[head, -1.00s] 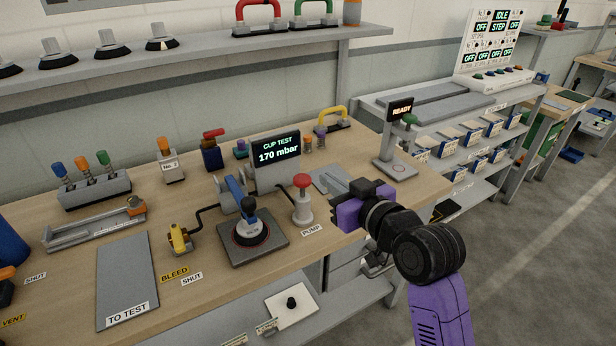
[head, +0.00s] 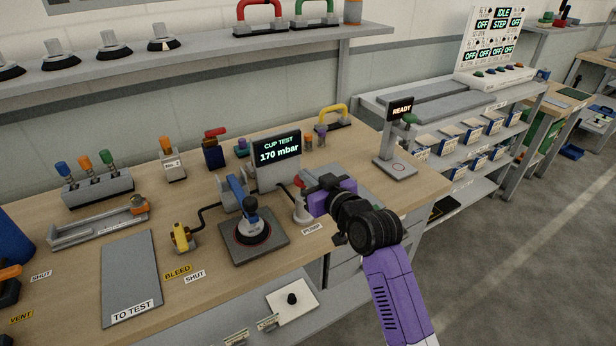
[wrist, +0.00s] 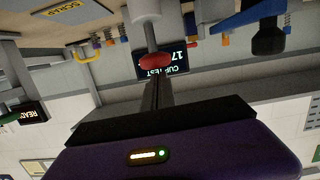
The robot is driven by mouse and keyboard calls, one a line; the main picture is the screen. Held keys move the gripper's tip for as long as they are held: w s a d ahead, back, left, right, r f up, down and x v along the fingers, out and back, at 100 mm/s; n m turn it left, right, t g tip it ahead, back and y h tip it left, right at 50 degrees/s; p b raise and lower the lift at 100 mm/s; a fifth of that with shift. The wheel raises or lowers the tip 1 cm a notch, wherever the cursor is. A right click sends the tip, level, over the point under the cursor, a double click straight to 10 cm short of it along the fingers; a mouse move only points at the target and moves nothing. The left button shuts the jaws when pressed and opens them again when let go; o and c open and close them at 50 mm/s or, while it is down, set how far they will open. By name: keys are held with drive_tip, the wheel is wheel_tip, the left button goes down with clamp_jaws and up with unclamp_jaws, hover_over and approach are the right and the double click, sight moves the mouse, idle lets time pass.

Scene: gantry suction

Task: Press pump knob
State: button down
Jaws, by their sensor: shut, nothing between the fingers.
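The pump (head: 301,212) is a pale post on the bench, behind the PUMP label (head: 312,229). Its red knob (head: 299,182) is partly hidden by my gripper in the head view. In the wrist view, which is upside down, the red knob (wrist: 158,61) sits right at the fingertips. My gripper (head: 307,179) is shut and empty, reaching in from the right at about knob height. The shut fingers also show in the wrist view (wrist: 157,80). I cannot tell whether they touch the knob. The cup test display (head: 278,150) reads 170 mbar.
A black suction cup (head: 250,229) with a blue lever stands on a dark plate left of the pump. A yellow bleed valve (head: 180,238) is farther left. A READY stand (head: 401,135) is at the bench's right end. The grey TO TEST plate (head: 130,272) is bare.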

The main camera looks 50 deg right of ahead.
drive_tip(key=shift+f, duration=0.25)
drive_tip(key=shift+f+b, duration=1.35)
drive_tip(key=shift+f, duration=0.6)
